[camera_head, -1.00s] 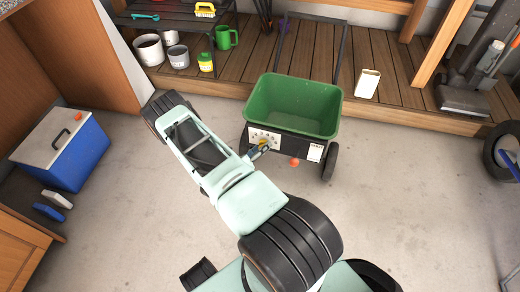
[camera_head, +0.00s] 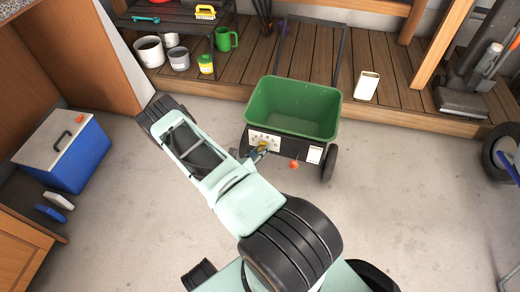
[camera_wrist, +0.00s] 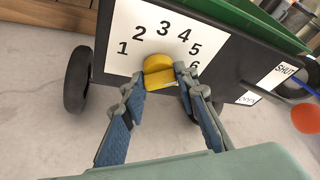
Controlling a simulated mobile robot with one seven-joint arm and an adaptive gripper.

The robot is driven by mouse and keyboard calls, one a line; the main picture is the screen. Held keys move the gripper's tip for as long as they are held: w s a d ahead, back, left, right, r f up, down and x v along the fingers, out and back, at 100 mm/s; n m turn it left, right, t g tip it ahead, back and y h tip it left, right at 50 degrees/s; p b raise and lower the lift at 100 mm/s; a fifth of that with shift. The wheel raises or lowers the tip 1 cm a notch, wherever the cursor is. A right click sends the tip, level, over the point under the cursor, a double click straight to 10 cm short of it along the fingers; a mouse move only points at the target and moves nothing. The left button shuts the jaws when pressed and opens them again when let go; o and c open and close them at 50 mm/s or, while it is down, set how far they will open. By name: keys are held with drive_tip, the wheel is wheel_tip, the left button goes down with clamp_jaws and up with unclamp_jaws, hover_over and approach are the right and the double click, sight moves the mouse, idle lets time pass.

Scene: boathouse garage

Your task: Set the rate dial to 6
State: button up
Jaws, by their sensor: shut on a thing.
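The yellow rate dial (camera_wrist: 158,69) sits on a white plate (camera_wrist: 120,27) marked 1 to 6 in an arc, on the front of the green spreader (camera_head: 292,105). My gripper (camera_wrist: 160,76) is shut on the dial, with one fingertip on its left and the other on its right. The right fingertip is just beside the 6 and partly covers it. Which number the dial points to cannot be told. In the head view my gripper (camera_head: 259,151) reaches the dial from the front, and the dial is small there.
An orange-red knob (camera_head: 294,164) and a label reading SHUT (camera_wrist: 285,70) are to the right of the dial. Spreader wheels (camera_head: 329,164) stand on the floor. A blue cooler (camera_head: 78,157) is at left.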

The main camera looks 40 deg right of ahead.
drive_tip(key=shift+s+r+m+t+y+p, duration=0.1)
drive_tip(key=shift+m+t+y+p, duration=0.55)
drive_tip(key=shift+m+p, duration=0.85)
drive_tip(key=o, duration=1.2)
drive_tip(key=shift+c, duration=0.2)
drive_tip(key=v, duration=1.2)
drive_tip(key=shift+d, duration=0.1)
